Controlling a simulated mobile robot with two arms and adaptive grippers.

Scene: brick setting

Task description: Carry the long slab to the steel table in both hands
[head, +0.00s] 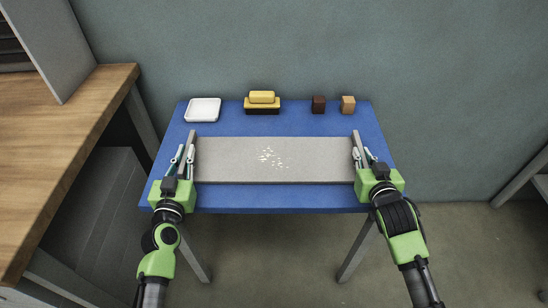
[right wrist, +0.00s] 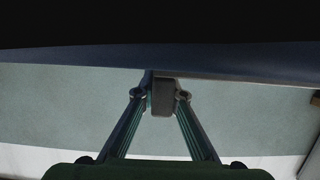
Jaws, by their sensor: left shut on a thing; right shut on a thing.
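The long slab (head: 230,165) is pale grey with a patch of small whitish flecks in its middle. It lies level across the blue-topped table (head: 280,199); I cannot tell whether it touches the top or is just above it. My left gripper (head: 184,158) is shut on its left end. My right gripper (head: 363,155) is shut on its right end. In the right wrist view, a dark grey end piece (right wrist: 162,97) sits between the fingers of the right gripper (right wrist: 160,96). No table is plainly steel-topped in these views.
Along the blue table's back edge stand a white tray (head: 203,109), a yellow-and-black brush-like item (head: 262,102), a dark brown block (head: 318,104) and a tan block (head: 348,105). A wooden bench (head: 75,150) is at the left. Grey framework (head: 525,178) shows at the right edge.

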